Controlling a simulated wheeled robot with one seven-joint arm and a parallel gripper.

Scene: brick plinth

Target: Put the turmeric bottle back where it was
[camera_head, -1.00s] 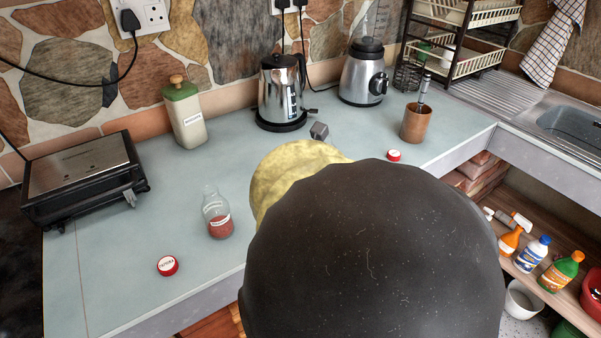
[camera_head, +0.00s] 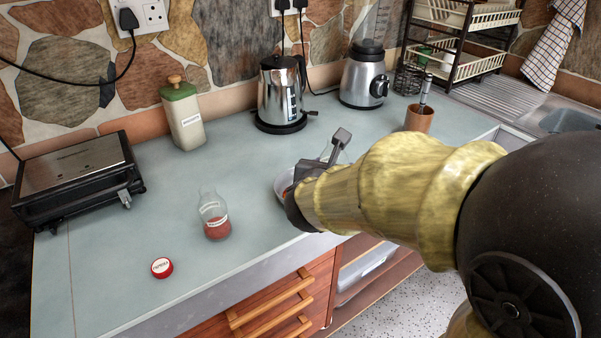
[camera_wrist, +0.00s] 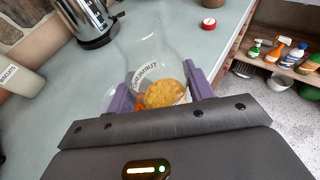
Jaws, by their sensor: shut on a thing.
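The turmeric bottle, clear glass with yellow powder and a white label (camera_wrist: 148,71), shows in the wrist view between the purple fingers of my gripper (camera_wrist: 161,90). The fingers are shut on its lower body. Its open neck points away towards the kettle side. In the head view my gripper (camera_head: 300,195) is over the counter's front middle, and my arm hides most of the bottle. I cannot tell whether its base touches a surface. A pale dish (camera_head: 282,184) lies beside my gripper, partly hidden; it also shows in the wrist view (camera_wrist: 107,98).
A bottle of red powder (camera_head: 215,222) and a red lid (camera_head: 162,267) are on the left counter. Another red lid (camera_wrist: 208,24) lies beyond my gripper. A grill (camera_head: 75,180), biscuit jar (camera_head: 186,122), kettle (camera_head: 281,95) and blender (camera_head: 363,78) stand behind. The front-left counter has free room.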

